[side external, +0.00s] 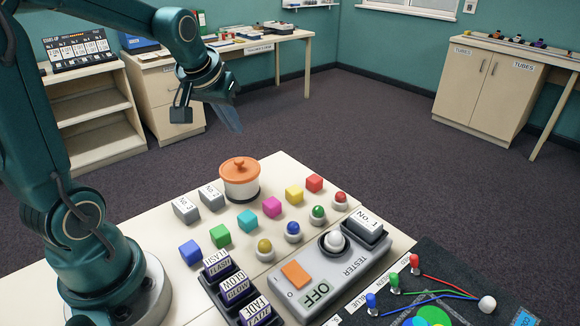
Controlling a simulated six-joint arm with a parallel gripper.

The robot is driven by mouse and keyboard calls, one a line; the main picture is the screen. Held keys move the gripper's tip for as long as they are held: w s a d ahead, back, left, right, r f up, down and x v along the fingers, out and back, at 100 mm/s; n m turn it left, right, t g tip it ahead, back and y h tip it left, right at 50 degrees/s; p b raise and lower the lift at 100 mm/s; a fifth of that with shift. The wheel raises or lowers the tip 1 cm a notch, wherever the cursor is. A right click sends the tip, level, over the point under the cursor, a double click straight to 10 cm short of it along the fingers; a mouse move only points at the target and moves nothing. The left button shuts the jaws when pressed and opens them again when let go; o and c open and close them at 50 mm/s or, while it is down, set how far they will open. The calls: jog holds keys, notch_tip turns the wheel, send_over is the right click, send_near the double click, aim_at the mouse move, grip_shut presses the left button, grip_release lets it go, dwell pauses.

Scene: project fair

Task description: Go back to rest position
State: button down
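My gripper (229,119) hangs in the air at the upper middle of the side external view, above and behind the work table (175,222). It is apart from everything on the table. Its fingers are small and seen at an angle, so I cannot tell whether they are open or shut. I see no object held in it. My teal arm rises at the left and bends over toward the gripper.
A pot with an orange lid (239,168), several coloured cubes (247,221), knobbed bulbs (293,231), grey blocks (186,209), a tester (338,272) and a dark label rack (237,291) stand on the table. Coloured wires (440,291) lie at lower right. Open floor lies behind.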

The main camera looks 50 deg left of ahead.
aim_at(237, 162)
jog(key=shift+f, duration=0.2)
jog(key=shift+f, duration=1.1)
jog(key=shift+f, duration=0.35)
jog(key=shift+f, duration=0.35)
jog(key=shift+f, duration=0.35)
jog(key=shift+f, duration=0.7)
notch_tip(237, 162, up, 7)
dwell(0.6)
